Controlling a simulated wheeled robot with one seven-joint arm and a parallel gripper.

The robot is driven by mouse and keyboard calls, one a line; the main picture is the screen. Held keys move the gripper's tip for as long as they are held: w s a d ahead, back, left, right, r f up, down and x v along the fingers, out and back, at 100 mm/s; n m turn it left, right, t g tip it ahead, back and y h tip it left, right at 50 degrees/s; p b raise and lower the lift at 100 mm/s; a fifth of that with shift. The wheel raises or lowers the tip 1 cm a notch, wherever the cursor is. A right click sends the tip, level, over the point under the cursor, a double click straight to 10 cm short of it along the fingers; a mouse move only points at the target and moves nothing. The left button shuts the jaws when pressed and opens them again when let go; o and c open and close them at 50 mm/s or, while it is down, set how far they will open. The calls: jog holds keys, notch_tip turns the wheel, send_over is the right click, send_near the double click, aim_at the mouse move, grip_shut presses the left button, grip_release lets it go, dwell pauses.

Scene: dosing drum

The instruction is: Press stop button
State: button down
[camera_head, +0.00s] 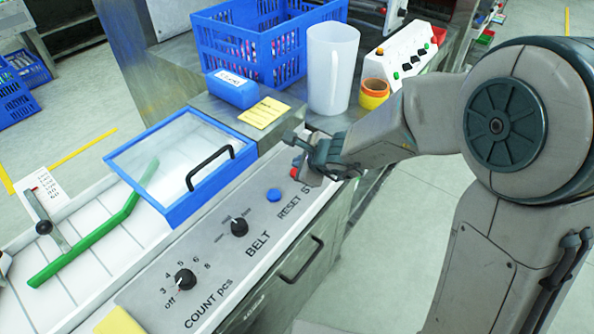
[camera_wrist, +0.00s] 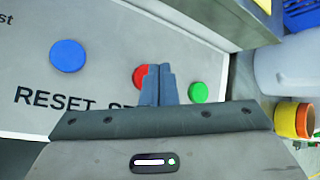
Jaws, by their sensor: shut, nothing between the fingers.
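The red stop button (camera_wrist: 139,75) sits on the grey control panel (camera_wrist: 100,25), between the blue reset button (camera_wrist: 67,55) and a green button (camera_wrist: 198,92). My gripper (camera_wrist: 157,74) is shut and empty. In the wrist view its fingertips overlap the right side of the red button and hide part of it and of its label. I cannot tell whether they touch it. In the head view my gripper (camera_head: 313,165) is over the right end of the panel, and a bit of the red button (camera_head: 294,172) shows beside it. The blue button (camera_head: 273,195) is left of the gripper.
A black count knob (camera_head: 186,279) and belt knob (camera_head: 239,227) stand on the panel. Behind are a blue-framed clear lid (camera_head: 127,157), a white jug (camera_head: 331,70), tape rolls (camera_head: 374,92) and a blue crate (camera_head: 209,52). Open floor (camera_head: 440,200) lies right of the cabinet.

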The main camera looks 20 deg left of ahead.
jog(key=shift+f, duration=0.1)
dwell(0.4)
jog(key=shift+f+b, duration=0.35)
jog(key=shift+b, duration=0.3)
jog(key=shift+f+b, duration=0.45)
jog(key=shift+b, duration=0.1)
dwell(0.5)
jog(key=shift+r, duration=0.1)
jog(key=shift+r+p, duration=0.8)
notch_tip(320, 180, up, 5)
jog(key=p, duration=0.4)
dwell(0.8)
